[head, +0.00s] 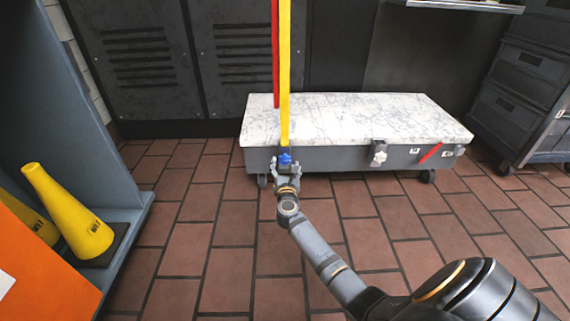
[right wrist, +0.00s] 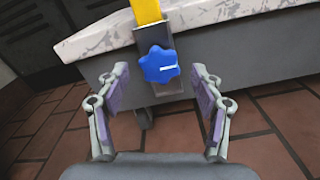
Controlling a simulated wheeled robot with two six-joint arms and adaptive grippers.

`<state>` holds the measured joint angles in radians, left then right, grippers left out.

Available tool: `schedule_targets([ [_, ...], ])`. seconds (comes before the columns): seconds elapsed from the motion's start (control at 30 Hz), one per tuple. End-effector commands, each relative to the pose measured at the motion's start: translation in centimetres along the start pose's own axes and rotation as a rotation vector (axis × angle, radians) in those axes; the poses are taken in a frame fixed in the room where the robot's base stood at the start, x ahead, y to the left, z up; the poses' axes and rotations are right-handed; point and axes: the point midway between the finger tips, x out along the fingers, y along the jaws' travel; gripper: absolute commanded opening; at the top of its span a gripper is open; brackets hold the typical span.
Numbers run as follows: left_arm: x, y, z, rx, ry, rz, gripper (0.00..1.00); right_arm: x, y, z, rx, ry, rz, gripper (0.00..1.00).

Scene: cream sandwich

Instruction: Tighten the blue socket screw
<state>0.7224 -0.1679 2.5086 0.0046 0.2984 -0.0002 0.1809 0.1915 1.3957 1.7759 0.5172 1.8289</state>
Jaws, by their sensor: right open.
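The blue socket screw (head: 285,159) is a lobed knob on a grey bracket at the front left of a low marble-topped cart. In the right wrist view the blue screw (right wrist: 160,65) shows a white mark on its face. A yellow pole (head: 285,75) stands upright in the bracket socket (right wrist: 154,47) just above it. My right gripper (head: 286,168) is open. Its two fingers (right wrist: 160,85) are spread to either side below the screw, with a gap and no visible contact. My left gripper is in neither view.
The marble-topped cart (head: 370,115) stands on small wheels on a brown tile floor. A red pole (head: 275,50) rises behind the yellow one. A white knob (head: 378,158) sits further right. A yellow cone (head: 70,215) is on a shelf at left. Floor left of the cart is clear.

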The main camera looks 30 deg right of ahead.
Motion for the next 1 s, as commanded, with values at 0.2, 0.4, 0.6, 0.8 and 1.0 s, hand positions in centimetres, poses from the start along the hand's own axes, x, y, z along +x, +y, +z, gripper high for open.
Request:
schedule_targets([
  [0.2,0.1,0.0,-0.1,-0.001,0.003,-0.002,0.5,-4.3,0.0,-0.1,0.001,0.002,0.0,0.67],
  [0.4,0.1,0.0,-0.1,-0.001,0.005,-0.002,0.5,-6.1,0.0,0.0,0.0,0.001,0.001,0.67],
  [0.6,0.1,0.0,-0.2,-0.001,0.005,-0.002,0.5,-6.2,0.0,0.0,0.0,0.001,0.0,0.67],
  [0.8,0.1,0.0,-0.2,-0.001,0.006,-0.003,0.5,-6.2,0.0,0.0,0.0,0.0,0.0,0.67],
  [1.0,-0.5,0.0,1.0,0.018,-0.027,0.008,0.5,-6.1,0.3,0.9,0.0,0.0,0.001,0.67],
])
